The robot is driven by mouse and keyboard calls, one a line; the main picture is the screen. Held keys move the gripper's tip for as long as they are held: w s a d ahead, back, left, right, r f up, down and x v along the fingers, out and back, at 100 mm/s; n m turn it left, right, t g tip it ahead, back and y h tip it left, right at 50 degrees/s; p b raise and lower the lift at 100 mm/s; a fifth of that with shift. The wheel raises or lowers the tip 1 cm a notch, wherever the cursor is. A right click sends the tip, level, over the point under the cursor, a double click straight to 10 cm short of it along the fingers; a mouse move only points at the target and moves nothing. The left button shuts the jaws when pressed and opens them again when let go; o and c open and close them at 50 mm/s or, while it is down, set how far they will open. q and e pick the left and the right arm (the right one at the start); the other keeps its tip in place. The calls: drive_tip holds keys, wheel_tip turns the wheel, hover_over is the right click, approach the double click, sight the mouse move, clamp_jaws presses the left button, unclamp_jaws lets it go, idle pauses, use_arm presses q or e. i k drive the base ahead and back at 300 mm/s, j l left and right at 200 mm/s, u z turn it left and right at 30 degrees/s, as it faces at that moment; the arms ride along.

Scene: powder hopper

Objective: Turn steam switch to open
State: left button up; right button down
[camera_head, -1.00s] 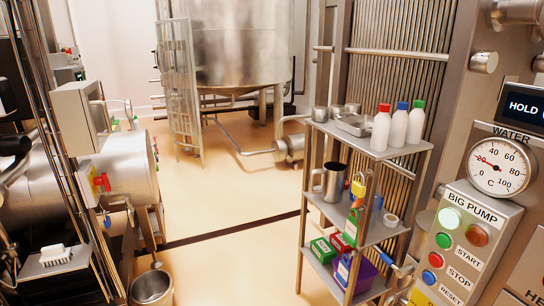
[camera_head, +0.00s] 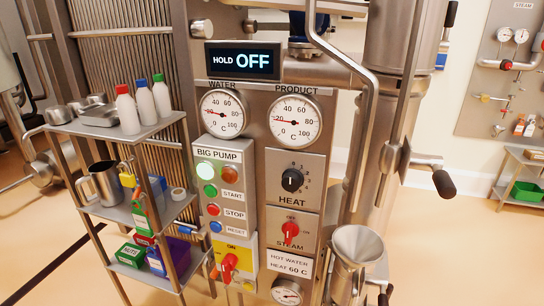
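The steam switch (camera_head: 290,231) is a red rotary knob on a grey plate labelled STEAM, low on the control panel in the head view. An OFF mark is printed above it, and the knob looks close to upright. Its exact setting is too small to read. Neither of my grippers shows in the head view.
Above the steam switch is a black HEAT knob (camera_head: 292,180). To its left are the BIG PUMP box (camera_head: 222,175) and a red-and-yellow switch (camera_head: 230,265). A steel funnel (camera_head: 357,247) stands right of the panel. A shelf rack (camera_head: 135,213) with bottles stands at left.

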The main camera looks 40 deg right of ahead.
sight(290, 230)
drive_tip(key=z, duration=1.45)
